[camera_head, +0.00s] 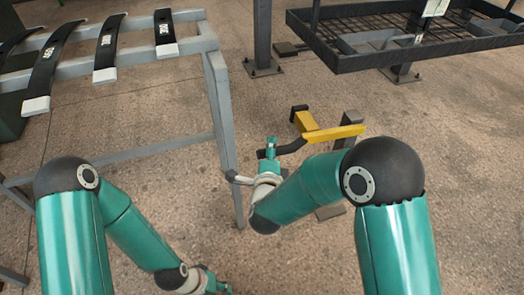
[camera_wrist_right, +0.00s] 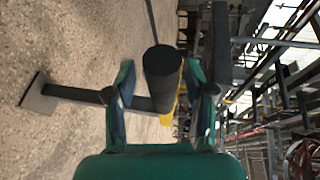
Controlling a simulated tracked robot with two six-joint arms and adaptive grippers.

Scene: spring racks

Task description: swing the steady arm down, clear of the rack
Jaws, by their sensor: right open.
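The steady arm is a yellow bar (camera_head: 334,132) with a black grip (camera_head: 292,147) at its near left end. It sits on a grey post (camera_head: 350,118), right of the spring rack (camera_head: 222,110). My right gripper (camera_head: 270,150) is by the grip's end. In the right wrist view the dark round grip end (camera_wrist_right: 162,65) lies between the spread fingers of the gripper (camera_wrist_right: 160,85), with yellow behind it. I cannot tell whether either finger touches it. My left gripper (camera_head: 222,287) is low at the bottom edge, its fingers too small to judge.
Several dark leaf springs with pale ends, such as this one (camera_head: 107,48), lie across the rack's top rails. A black mesh-bottomed frame (camera_head: 430,55) stands at the upper right, with a post (camera_head: 262,40) left of it. Bare floor (camera_head: 460,150) is open at the right.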

